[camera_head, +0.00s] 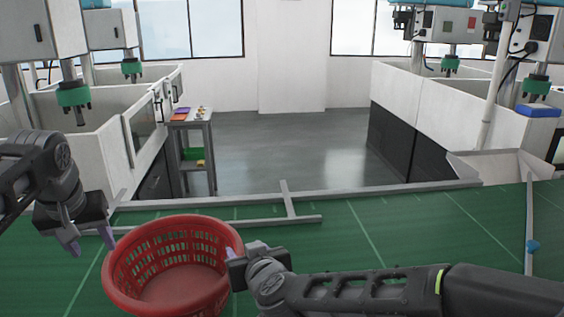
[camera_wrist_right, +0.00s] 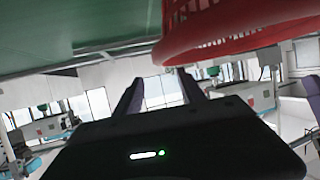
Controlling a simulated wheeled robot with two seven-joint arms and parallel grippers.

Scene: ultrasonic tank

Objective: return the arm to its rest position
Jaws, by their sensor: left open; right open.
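My left gripper (camera_head: 89,240) is at the left, pointing down just left of the red basket, with its two purple fingers spread and nothing between them. My right gripper (camera_head: 231,254) is at the basket's right side, close to the rim; in the head view its fingers are mostly hidden. In the right wrist view, the right gripper (camera_wrist_right: 160,90) has its fingers apart and nothing held between them. The red basket (camera_head: 118,268) stands upright on the green surface and looks empty. Its rim (camera_wrist_right: 235,25) also shows at the upper right of the wrist view.
The green surface (camera_head: 400,225) is clear behind my right arm. A grey rail frame (camera_head: 288,205) lies behind the basket. White tanks (camera_head: 105,135) stand at both sides. A small shelf table (camera_head: 195,150) with small items stands at back left. The floor between is open.

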